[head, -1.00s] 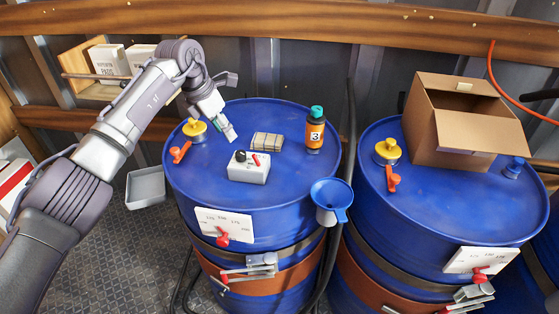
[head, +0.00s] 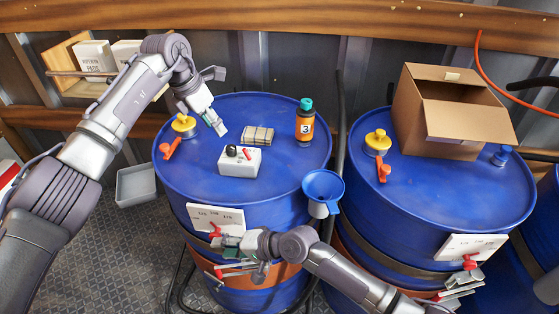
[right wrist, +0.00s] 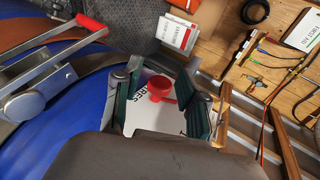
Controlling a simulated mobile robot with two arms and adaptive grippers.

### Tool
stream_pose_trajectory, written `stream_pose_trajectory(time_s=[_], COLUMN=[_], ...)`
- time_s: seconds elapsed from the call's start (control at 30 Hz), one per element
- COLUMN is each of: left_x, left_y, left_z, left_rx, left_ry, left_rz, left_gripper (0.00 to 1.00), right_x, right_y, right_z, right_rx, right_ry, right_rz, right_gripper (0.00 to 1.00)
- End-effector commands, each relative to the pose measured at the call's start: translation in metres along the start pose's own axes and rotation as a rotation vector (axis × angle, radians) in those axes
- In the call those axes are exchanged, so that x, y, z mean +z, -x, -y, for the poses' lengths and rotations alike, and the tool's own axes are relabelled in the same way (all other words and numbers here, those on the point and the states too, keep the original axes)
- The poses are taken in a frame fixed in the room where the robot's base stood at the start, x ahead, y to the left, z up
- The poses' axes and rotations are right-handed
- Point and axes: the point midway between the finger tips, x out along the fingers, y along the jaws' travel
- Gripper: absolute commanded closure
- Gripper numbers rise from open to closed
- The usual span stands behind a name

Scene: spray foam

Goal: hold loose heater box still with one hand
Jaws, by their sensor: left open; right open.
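The small light grey box (head: 239,162) with a black knob and a red switch, which I take as the heater box, sits on top of the left blue drum (head: 195,165). My left gripper (head: 217,122) is open, above and left of the box, and apart from it. My right gripper (head: 232,247) is in front of the left drum's side, lower than the box and near the white scale plate (head: 214,217). In the right wrist view my right gripper (right wrist: 165,108) is open, with a white panel and a red part visible between its fingers.
The left drum also carries a tan slatted block (head: 258,135), a bottle marked 3 (head: 305,122), a yellow cap (head: 184,125) and a blue funnel (head: 323,190). An open carton (head: 455,115) stands on the right drum (head: 470,200). A red-handled clamp (right wrist: 35,80) shows in the right wrist view.

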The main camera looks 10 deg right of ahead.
Motion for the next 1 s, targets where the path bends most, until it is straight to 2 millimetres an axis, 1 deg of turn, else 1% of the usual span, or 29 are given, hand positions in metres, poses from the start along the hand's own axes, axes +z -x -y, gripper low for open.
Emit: stream_pose_trajectory(time_s=[0.03, 0.07, 0.1, 0.17, 0.2, 0.27, 0.3, 0.33, 0.4, 0.5, 0.6, 0.67, 0.77, 0.83, 0.97, 1.0], left_x=[0.000, 0.000, 0.000, 0.000, 0.000, 0.000, 0.000, 0.000, 0.000, 0.000, 0.000, 0.000, 0.000, 0.000, 0.000, 0.000], left_y=[0.000, 0.000, 0.000, 0.000, 0.000, 0.000, 0.000, 0.000, 0.000, 0.000, 0.000, 0.000, 0.000, 0.000, 0.000, 0.000], left_z=[0.000, 0.000, 0.000, 0.000, 0.000, 0.000, 0.000, 0.000, 0.000, 0.000, 0.000, 0.000, 0.000, 0.000, 0.000, 0.000], left_rx=[0.000, 0.000, 0.000, 0.000, 0.000, 0.000, 0.000, 0.000, 0.000, 0.000, 0.000, 0.000, 0.000, 0.000, 0.000, 0.000], left_ry=[0.000, 0.000, 0.000, 0.000, 0.000, 0.000, 0.000, 0.000, 0.000, 0.000, 0.000, 0.000, 0.000, 0.000, 0.000, 0.000], left_rz=[0.000, 0.000, 0.000, 0.000, 0.000, 0.000, 0.000, 0.000, 0.000, 0.000, 0.000, 0.000, 0.000, 0.000, 0.000, 0.000], left_gripper=[0.58, 0.58, 0.58, 0.58, 0.58, 0.58, 0.58, 0.58, 0.58, 0.58, 0.58, 0.58, 0.58, 0.58, 0.58, 0.58], right_x=[-0.008, -0.012, -0.015, -0.021, -0.024, -0.032, -0.043, -0.054, -0.082, -0.114, -0.134, -0.141, -0.149, -0.152, -0.161, -0.165], right_y=[0.016, 0.025, 0.038, 0.059, 0.074, 0.099, 0.116, 0.127, 0.145, 0.162, 0.173, 0.177, 0.178, 0.172, 0.155, 0.148], right_z=[0.028, 0.043, 0.063, 0.092, 0.110, 0.133, 0.143, 0.145, 0.138, 0.127, 0.119, 0.117, 0.115, 0.116, 0.117, 0.117], right_rx=[-0.028, -0.041, -0.059, -0.079, -0.086, -0.078, -0.049, -0.011, 0.092, 0.211, 0.292, 0.321, 0.345, 0.347, 0.346, 0.345], right_ry=[0.128, 0.203, 0.304, 0.464, 0.576, 0.769, 0.912, 1.015, 1.196, 1.354, 1.448, 1.481, 1.507, 1.510, 1.508, 1.507], right_rz=[-0.025, -0.040, -0.063, -0.104, -0.136, -0.198, -0.250, -0.288, -0.350, -0.397, -0.420, -0.426, -0.431, -0.433, -0.432, -0.431], right_gripper=[0.59, 0.59, 0.59, 0.59, 0.59, 0.59, 0.59, 0.59, 0.59, 0.59, 0.59, 0.59, 0.59, 0.59, 0.59, 0.59])
